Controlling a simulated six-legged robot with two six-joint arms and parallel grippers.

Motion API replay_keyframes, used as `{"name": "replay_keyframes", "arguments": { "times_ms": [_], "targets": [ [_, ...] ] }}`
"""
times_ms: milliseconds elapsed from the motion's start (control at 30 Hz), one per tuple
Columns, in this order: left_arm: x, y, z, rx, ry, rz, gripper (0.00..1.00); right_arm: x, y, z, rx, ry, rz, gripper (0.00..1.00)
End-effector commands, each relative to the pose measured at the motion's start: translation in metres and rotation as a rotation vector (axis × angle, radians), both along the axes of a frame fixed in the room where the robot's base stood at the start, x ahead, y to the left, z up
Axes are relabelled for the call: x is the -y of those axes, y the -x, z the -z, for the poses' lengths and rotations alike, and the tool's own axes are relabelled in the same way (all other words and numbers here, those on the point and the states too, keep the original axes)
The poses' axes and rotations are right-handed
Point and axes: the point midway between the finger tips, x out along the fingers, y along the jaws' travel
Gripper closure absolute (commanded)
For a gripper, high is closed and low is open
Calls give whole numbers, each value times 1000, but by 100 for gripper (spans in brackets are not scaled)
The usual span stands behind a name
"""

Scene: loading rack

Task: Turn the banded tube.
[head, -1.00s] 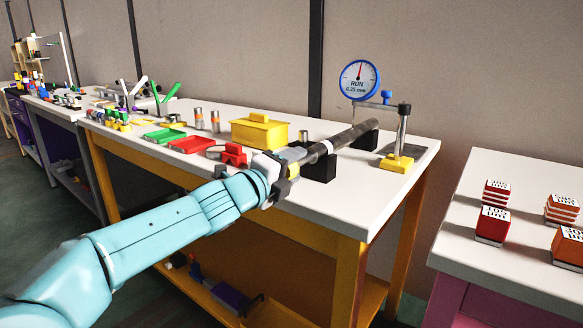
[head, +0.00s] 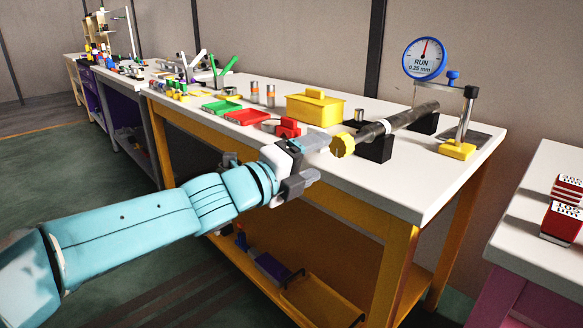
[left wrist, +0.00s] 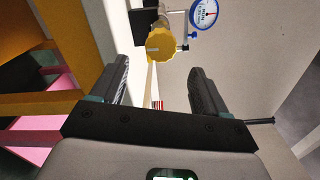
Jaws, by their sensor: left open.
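The banded tube (head: 402,117) is dark grey with a white band. It lies across two black blocks (head: 374,148) on the white bench, and its near end carries a yellow ribbed knob (head: 343,146). My left gripper (head: 312,162) is open and empty, just off the knob and apart from it. In the left wrist view the knob (left wrist: 160,44) shows ahead, beyond the two spread fingers (left wrist: 160,80); it hides most of the tube. A blue-rimmed dial gauge (head: 425,58), marked RUN 0.25 mm, stands by the tube's far end. My right gripper is out of view.
A yellow lidded box (head: 315,108), a red block (head: 288,128) and red and green trays (head: 247,117) stand left of the tube. The gauge stand's yellow foot (head: 457,150) is to its right. Another bench with red blocks (head: 562,222) is at far right.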

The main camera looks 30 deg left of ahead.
Motion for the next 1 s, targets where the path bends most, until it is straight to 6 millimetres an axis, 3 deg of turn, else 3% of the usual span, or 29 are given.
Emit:
{"name": "replay_keyframes", "arguments": {
  "times_ms": [133,333,867,933,1000],
  "targets": [
    [-11,30,-2,0,0,-1,25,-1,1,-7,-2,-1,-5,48],
    [-18,50,-1,0,0,1,25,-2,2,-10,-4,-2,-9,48],
    [-19,52,0,0,0,1,25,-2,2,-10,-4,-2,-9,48],
    [-19,49,6,-14,1,1,25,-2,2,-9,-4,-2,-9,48],
    [-17,39,25,-53,4,9,25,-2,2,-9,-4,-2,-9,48]
  ]
}}
